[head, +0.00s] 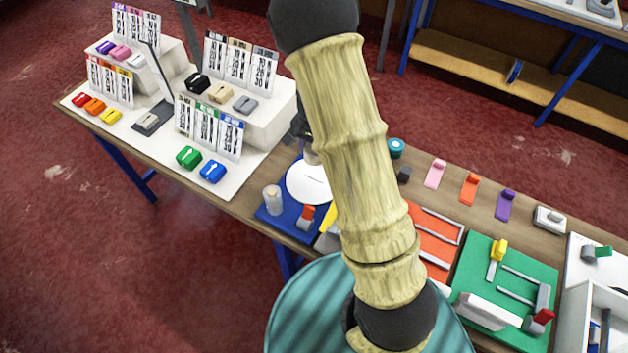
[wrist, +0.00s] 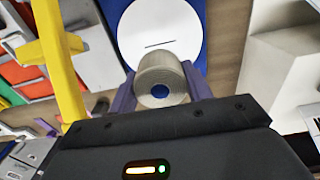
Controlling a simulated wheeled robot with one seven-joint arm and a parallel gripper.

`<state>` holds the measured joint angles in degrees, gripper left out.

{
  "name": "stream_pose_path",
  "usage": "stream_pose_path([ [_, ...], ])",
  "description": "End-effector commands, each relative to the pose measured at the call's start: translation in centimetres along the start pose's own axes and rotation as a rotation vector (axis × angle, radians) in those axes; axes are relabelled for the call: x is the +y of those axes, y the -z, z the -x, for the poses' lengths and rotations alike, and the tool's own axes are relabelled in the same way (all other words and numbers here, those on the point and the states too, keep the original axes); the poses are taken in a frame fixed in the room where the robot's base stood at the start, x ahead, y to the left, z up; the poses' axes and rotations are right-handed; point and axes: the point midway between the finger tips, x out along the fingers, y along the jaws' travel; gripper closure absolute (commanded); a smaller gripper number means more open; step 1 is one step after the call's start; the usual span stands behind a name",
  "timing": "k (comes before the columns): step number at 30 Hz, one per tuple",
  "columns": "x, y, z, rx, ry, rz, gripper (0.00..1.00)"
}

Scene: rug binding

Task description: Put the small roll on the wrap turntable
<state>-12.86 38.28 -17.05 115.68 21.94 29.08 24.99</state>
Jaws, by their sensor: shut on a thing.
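The small roll (wrist: 160,80), beige with a blue core, sits between the purple fingers of my gripper (wrist: 162,88) in the wrist view. The fingers are shut on its two sides. The wrap turntable (wrist: 160,32) is a white disc with a dark slot on a blue base, just beyond the roll in the wrist view. In the head view the turntable (head: 305,184) shows left of my arm, its right side partly hidden. There my gripper is mostly hidden behind the arm. I cannot tell how far the roll is above the disc.
A pale cylinder (head: 272,199) and a red-topped clamp (head: 306,216) stand on the blue base (head: 285,228). A yellow bar (wrist: 57,60) rises left of my gripper. White display steps (head: 255,122) stand left; orange and green fixtures (head: 500,258) fill the right.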

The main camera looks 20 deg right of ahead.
Motion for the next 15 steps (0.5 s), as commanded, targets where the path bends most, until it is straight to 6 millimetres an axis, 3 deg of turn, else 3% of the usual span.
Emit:
stream_pose_path([
  [5, 0.0, 0.0, -0.3, -0.001, -0.001, 0.0, 0.74],
  [15, 0.0, 0.0, -5.3, -0.002, -0.002, -0.001, 0.74],
])
